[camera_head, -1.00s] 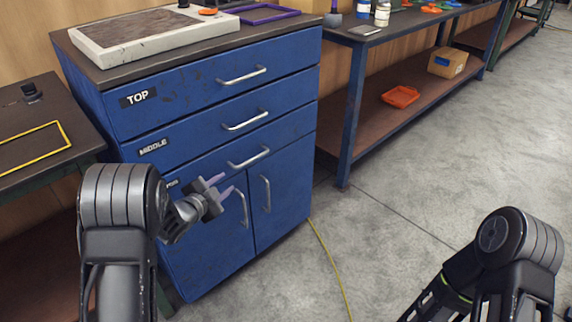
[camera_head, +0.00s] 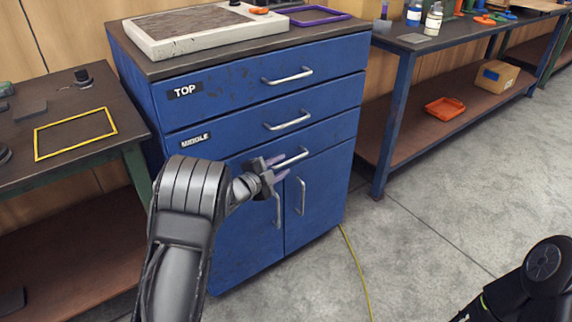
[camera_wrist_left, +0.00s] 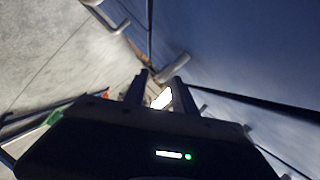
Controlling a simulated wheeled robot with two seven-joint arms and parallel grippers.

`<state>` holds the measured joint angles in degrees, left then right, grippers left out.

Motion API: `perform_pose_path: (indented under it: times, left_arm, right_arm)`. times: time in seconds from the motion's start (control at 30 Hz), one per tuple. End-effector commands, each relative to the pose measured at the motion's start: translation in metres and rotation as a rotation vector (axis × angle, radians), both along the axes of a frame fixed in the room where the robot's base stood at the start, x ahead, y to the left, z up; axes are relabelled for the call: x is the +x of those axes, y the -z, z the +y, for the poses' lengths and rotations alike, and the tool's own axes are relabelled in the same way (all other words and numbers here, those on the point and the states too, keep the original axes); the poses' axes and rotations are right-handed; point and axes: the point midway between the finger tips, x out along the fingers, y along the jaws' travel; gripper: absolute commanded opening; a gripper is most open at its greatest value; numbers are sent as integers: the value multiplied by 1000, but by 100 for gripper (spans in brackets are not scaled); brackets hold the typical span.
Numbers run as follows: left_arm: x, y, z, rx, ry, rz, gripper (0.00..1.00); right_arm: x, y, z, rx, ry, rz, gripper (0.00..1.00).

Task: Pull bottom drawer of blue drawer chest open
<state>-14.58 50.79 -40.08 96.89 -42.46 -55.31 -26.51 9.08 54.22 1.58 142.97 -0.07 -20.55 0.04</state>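The blue drawer chest (camera_head: 232,110) stands in the middle of the head view, with drawers labelled TOP and MIDDLE. The bottom drawer (camera_head: 332,136) lies below the middle one and looks flush with the chest. My arm hides its label. Its metal handle (camera_head: 295,155) shows just behind and above my left gripper (camera_head: 279,168). The fingers are apart, with nothing seen between them. In the left wrist view, a handle bar (camera_wrist_left: 173,67) lies just ahead of the fingers (camera_wrist_left: 158,82); I cannot tell whether they touch it. My right gripper is out of view.
Two cupboard door handles (camera_head: 301,196) stick out below the bottom drawer. A table with a yellow frame (camera_head: 75,132) stands left. A workbench (camera_head: 400,120) stands right, with an orange tray (camera_head: 445,108) on its lower shelf. The floor (camera_head: 430,240) in front is mostly clear.

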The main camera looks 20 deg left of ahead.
Motion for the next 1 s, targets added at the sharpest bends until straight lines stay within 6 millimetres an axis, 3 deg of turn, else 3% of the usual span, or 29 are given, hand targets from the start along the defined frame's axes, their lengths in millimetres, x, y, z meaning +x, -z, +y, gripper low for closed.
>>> perform_pose_path:
  times: [0.2, 0.53, 0.93, 1.0]
  left_arm:
    - [24, 7, -10, 2, 0, 1, 32]
    - [29, 7, -11, -1, -1, 1, 32]
    - [29, 7, -11, -1, -1, 1, 1]
    - [28, 7, -11, -1, -1, 1, 0]
  right_arm:
    - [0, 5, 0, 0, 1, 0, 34]
    - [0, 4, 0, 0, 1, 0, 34]
    - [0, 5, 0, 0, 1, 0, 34]
    - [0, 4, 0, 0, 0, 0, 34]
